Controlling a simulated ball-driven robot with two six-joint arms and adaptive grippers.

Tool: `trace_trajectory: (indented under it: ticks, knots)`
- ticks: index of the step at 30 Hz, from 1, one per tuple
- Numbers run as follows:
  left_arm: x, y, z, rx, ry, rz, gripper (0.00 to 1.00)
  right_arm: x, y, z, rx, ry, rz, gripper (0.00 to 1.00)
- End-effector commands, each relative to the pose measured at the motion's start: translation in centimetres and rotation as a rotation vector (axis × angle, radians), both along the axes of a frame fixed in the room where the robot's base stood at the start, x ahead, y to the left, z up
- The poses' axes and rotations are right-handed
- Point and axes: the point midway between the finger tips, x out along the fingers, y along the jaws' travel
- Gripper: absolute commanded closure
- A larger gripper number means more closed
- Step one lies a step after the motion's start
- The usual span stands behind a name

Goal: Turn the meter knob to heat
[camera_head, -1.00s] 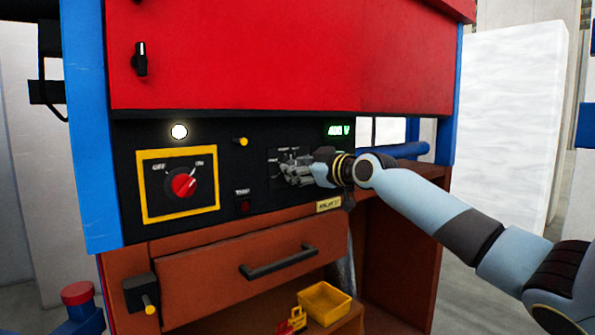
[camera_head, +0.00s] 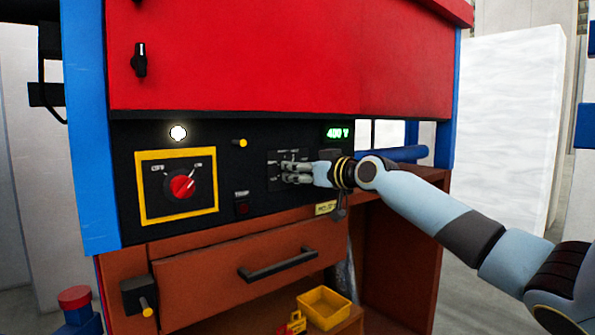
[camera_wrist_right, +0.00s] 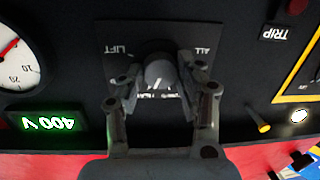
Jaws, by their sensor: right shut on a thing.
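The meter knob (camera_wrist_right: 158,72) is a round grey knob on a small dark plate (camera_wrist_right: 112,40) in the right wrist view. That view is upside down. The words LIFT and ALL show on the plate, and other lettering is partly covered. My right gripper (camera_wrist_right: 160,66) has a finger on each side of the knob and is shut on it. In the head view my right gripper (camera_head: 286,173) reaches the plate (camera_head: 272,160) from the right and hides most of the knob. My left gripper is not in view.
A green display (camera_head: 338,133) reads about 400 V above the gripper. A red main switch (camera_head: 182,185) in a yellow frame sits at the left. A yellow peg (camera_head: 240,142) sticks out nearby. A drawer handle (camera_head: 278,264) and a yellow bin (camera_head: 325,307) are below.

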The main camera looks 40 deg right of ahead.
Motion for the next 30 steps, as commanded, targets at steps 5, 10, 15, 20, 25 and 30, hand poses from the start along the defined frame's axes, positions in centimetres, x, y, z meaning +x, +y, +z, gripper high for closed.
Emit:
trace_trajectory:
  ticks: [5,10,15,20,25,30]
  knots:
    - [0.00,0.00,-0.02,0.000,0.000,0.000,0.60,-0.05,-0.01,-0.45,0.000,0.009,0.000,0.97]
    - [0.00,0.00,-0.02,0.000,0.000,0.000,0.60,-0.05,0.01,-0.36,-0.001,0.008,0.000,0.47]
    - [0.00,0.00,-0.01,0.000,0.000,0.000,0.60,-0.03,0.00,-0.21,-0.001,0.005,0.001,0.42]
    - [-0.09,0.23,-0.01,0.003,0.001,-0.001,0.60,-0.02,0.00,-0.14,-0.002,0.003,0.000,0.42]
    - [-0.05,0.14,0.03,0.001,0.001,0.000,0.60,-0.02,0.00,-0.08,-0.009,0.002,0.000,0.42]
    - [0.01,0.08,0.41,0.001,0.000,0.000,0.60,-0.01,0.06,0.05,-0.132,-0.002,0.000,0.42]
